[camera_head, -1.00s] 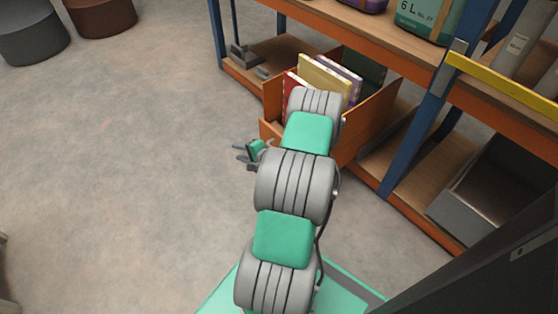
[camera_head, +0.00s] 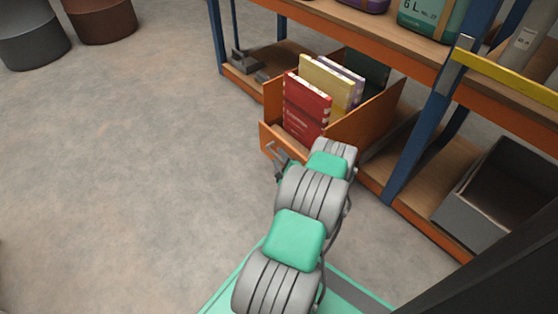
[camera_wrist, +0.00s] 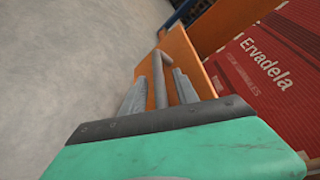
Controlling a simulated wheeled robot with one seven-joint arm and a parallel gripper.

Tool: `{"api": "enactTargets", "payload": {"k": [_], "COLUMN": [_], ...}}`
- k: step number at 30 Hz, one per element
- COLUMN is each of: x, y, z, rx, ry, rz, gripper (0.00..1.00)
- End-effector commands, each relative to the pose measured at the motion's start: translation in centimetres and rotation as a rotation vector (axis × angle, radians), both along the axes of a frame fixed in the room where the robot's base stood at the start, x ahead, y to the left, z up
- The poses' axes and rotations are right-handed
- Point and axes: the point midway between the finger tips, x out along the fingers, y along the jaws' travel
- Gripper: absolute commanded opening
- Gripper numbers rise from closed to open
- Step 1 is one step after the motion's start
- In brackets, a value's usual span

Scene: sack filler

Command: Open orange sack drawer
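The orange sack drawer (camera_head: 355,124) stands pulled out from the lower shelf, with its sacks showing. A red sack (camera_head: 306,108) is at its front, with a yellow sack (camera_head: 326,80) and a purple-and-white one behind. My gripper (camera_head: 277,157) is at the drawer's front face, low down. In the wrist view my fingers (camera_wrist: 158,90) are apart, one on each side of a grey bar handle (camera_wrist: 159,78) on the orange front panel (camera_wrist: 182,52). A gap shows between the fingers and the bar. The red sack (camera_wrist: 270,65) lies beyond.
A blue-and-orange rack (camera_head: 400,152) stands behind and to the right of the drawer. A grey bin (camera_head: 490,203) sits on its lower shelf at right. Two round drums (camera_head: 98,18) stand at the far left. The floor left of the drawer is clear.

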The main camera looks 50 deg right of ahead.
Motion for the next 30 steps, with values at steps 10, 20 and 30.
{"api": "enactTargets", "payload": {"k": [10,20,30], "x": [0.01,0.01,0.0], "y": [0.05,0.06,0.07], "z": [0.04,0.03,0.03], "rx": [0.0,0.0,0.0], "ry": [0.001,0.001,0.001], "rz": [0.002,0.002,0.002], "gripper": [0.15,0.0,0.0]}}
